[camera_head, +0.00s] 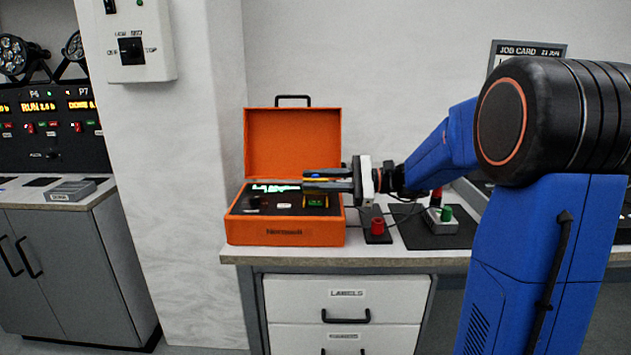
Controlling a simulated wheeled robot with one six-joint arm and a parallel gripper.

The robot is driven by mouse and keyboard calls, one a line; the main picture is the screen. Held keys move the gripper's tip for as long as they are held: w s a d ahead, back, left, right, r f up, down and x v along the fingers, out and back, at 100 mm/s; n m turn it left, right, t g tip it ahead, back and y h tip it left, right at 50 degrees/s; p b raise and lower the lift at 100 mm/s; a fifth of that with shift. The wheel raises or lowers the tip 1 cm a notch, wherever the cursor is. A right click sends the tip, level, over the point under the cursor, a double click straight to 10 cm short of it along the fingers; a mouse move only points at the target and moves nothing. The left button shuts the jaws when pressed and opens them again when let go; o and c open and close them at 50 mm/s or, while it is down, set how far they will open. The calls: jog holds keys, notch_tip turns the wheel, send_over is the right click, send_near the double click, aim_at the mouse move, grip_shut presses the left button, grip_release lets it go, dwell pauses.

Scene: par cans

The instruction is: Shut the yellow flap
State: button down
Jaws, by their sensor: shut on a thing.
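An orange case (286,237) stands on the counter with its lid (290,143) up. My gripper (306,180) reaches in from the right, level, over the right part of the open case. Its two dark fingers lie one above the other, shut on a thin yellow piece, which looks like the yellow flap (322,179). Only a narrow strip of the flap shows between the fingers. The rest of it and its hinge are hidden or too small to tell. A small yellow-framed part with a green display (316,201) sits in the case below the fingers.
Right of the case, a red button (377,227) on a dark base and a grey box with a green button (446,214) stand on the counter (360,257), with cables around them. A white wall column (175,180) stands to the left. Drawers (345,300) are below.

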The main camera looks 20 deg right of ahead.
jog(key=shift+s+n, duration=0.1)
jog(key=shift+n, duration=0.2)
jog(key=n, duration=0.1)
jog(key=s+n, duration=0.1)
jog(key=n, duration=0.1)
jog(key=shift+a+f, duration=0.2)
jog(key=shift+f, duration=0.15)
jog(key=shift+s+a+f+n, duration=0.1)
jog(key=shift+s+f+n, duration=0.15)
jog(key=shift+n, duration=0.5)
jog(key=shift+s+a+f+n, duration=0.1)
jog(key=shift+s+f+n, duration=0.15)
jog(key=shift+n, duration=0.5)
jog(key=c, duration=1.8)
grip_release()
jog(key=shift+o, duration=0.4)
jog(key=shift+s+f, duration=0.1)
